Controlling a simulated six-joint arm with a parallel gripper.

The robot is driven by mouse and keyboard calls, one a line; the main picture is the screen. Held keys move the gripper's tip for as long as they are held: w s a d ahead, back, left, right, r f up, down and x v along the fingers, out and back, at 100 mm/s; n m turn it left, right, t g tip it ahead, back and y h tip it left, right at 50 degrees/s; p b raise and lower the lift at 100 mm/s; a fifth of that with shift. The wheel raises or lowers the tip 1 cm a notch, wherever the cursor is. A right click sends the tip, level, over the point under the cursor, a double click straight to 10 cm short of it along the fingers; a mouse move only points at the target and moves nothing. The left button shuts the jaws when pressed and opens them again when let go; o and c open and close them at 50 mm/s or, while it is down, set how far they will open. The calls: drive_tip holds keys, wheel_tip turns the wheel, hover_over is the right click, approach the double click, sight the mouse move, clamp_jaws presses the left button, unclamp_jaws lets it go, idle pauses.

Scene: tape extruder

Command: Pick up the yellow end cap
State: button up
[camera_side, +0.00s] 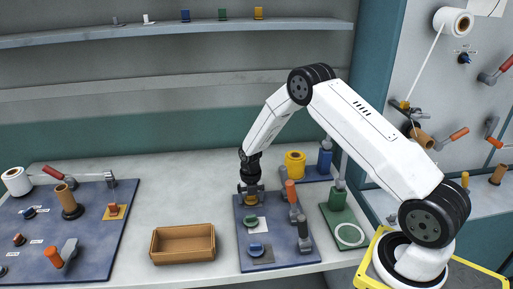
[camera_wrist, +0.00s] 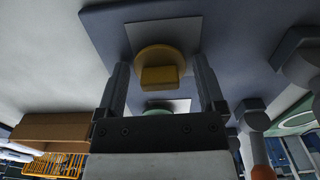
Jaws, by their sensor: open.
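The yellow end cap (camera_wrist: 160,68) lies on a light square patch of the blue board, a round disc with a raised block grip. In the side view the yellow end cap (camera_side: 251,199) is mostly hidden below my gripper. My gripper (camera_side: 250,190) is over the back left of the board (camera_side: 241,263). In the wrist view my gripper (camera_wrist: 160,85) is open, with one finger on each side of the yellow end cap. I see a gap between each finger and the cap. Whether the fingertips reach down to the board is hard to tell.
A green cap (camera_side: 251,221) and a blue cap (camera_side: 256,249) lie on the same board, in front of the yellow one. Upright tools with orange (camera_side: 291,190) and grey handles stand to the right. An empty brown tray (camera_side: 183,229) sits to the left, with clear table behind it.

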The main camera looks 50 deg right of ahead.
drive_tip(key=c, duration=1.1)
drive_tip(key=shift+o, duration=0.2)
drive_tip(key=shift+r, duration=0.1)
drive_tip(key=shift+r, duration=4.9)
drive_tip(key=s+d+r+m, duration=0.1)
drive_tip(key=d+r+m, duration=0.2)
drive_tip(key=d, duration=0.8)
drive_tip(key=s+d+r+m, duration=0.2)
drive_tip(key=d+m, duration=0.4)
drive_tip(key=d, duration=0.6)
drive_tip(key=shift+s+r, duration=0.3)
drive_tip(key=shift+r, duration=0.15)
drive_tip(key=shift+a, duration=0.1)
